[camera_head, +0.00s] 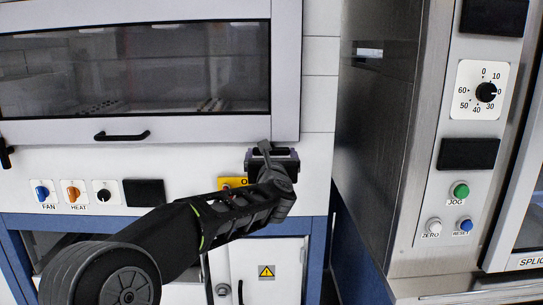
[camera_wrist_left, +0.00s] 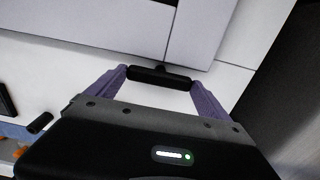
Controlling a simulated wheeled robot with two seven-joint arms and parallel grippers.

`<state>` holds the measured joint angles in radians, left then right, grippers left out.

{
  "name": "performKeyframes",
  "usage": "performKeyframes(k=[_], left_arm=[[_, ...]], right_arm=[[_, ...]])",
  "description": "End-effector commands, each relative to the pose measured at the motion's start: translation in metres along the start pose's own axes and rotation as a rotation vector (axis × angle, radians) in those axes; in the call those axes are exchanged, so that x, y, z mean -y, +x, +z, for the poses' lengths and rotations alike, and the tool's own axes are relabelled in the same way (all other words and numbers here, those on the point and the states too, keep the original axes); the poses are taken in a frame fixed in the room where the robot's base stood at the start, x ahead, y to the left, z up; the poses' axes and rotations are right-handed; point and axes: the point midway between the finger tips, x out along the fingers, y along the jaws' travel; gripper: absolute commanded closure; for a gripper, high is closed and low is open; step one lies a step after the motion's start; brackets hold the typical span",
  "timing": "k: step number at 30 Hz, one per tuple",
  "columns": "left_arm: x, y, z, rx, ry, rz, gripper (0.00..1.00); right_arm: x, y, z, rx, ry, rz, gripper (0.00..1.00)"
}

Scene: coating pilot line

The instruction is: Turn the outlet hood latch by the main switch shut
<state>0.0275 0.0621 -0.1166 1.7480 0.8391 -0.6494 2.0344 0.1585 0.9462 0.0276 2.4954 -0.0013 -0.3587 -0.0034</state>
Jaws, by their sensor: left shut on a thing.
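The outlet hood latch (camera_wrist_left: 160,76) is a short black bar in the left wrist view, lying just below the hood's lower edge, with a finger at each of its ends. In the head view it is largely hidden by my left gripper (camera_head: 272,156), which is at the hood's lower right corner. My left gripper (camera_wrist_left: 160,80) is shut on the latch. The yellow main switch plate (camera_head: 227,183) is just below and left of the gripper, partly covered by my arm. My right gripper does not show.
The hood's window frame (camera_head: 200,129) with a black handle (camera_head: 121,136) spans the upper left. Fan (camera_head: 42,194) and heat (camera_head: 73,193) knobs are below it. A steel cabinet (camera_head: 400,160) with a dial and buttons stands close on the right.

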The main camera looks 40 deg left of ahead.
Motion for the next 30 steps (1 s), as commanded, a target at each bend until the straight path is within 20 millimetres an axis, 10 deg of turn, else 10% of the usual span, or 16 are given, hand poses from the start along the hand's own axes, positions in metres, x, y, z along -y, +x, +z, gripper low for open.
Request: performKeyframes(k=[6, 30], left_arm=[[0.0000, -0.0001, 0.0001, 0.000, 0.000, 0.000, 0.49], [0.0000, -0.0002, 0.0001, 0.001, 0.302, 0.000, 0.50]], right_arm=[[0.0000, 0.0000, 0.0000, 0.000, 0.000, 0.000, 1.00], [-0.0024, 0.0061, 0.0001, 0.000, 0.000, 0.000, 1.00]])
